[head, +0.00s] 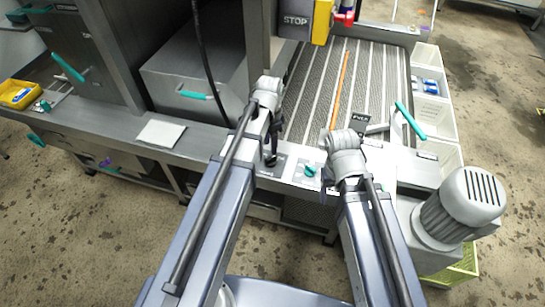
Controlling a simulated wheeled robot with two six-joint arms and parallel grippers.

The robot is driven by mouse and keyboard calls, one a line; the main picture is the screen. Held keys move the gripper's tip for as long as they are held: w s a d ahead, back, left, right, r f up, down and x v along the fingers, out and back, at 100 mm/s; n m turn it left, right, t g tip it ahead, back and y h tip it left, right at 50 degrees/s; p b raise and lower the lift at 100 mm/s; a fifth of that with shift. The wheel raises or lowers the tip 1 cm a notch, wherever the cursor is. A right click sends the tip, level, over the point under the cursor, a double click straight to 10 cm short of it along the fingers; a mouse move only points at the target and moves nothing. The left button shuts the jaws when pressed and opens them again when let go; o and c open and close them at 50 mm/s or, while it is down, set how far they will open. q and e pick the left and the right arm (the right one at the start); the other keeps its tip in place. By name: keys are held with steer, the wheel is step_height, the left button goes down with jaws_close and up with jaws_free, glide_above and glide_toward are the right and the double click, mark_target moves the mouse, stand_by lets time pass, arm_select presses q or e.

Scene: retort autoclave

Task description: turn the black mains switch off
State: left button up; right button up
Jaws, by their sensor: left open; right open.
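The black mains switch (270,160) appears as a small dark shape on a pale label plate on the grey front ledge (215,142), left of a teal knob (309,171). Its lever position is too small to tell. My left gripper (271,143) points down right at the switch and partly hides it; I cannot tell whether they touch. It is open. My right gripper (327,184) is open over the ledge, just right of the teal knob, with its fingers mostly hidden by its wrist.
A ribbed conveyor bed (330,85) with an orange strip lies behind the ledge. A STOP box (295,21) hangs at the top. A teal-handled lever (410,121) and a grey motor (462,208) stand right. A white sheet (161,133) lies left on the ledge.

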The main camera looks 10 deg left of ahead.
mark_target(270, 158)
arm_select(q)
step_height(270, 158, down, 7)
steer(key=b, duration=0.6)
steer(key=shift+f+b, duration=0.1)
steer(key=shift+b, duration=0.2)
jaws_close()
